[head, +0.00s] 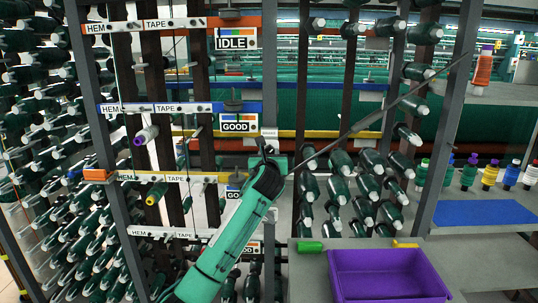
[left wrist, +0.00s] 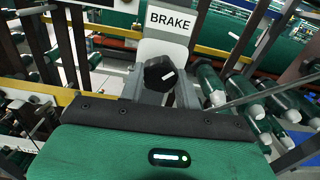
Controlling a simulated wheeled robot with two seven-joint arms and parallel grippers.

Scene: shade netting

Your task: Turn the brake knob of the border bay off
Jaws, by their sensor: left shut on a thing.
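In the head view my left gripper (head: 268,153) reaches up from the bottom to the bay frame and hides the knob. I cannot read the word border on any label. My right gripper is not in view.
An IDLE sign (head: 235,39) hangs at the top, with GOOD signs (head: 238,123) below. HEM and TAPE strips (head: 155,108) cross dark posts. Several green spools (head: 340,162) stick out right of my gripper. A purple bin (head: 390,278) and blue mat (head: 485,213) lie on the bench.

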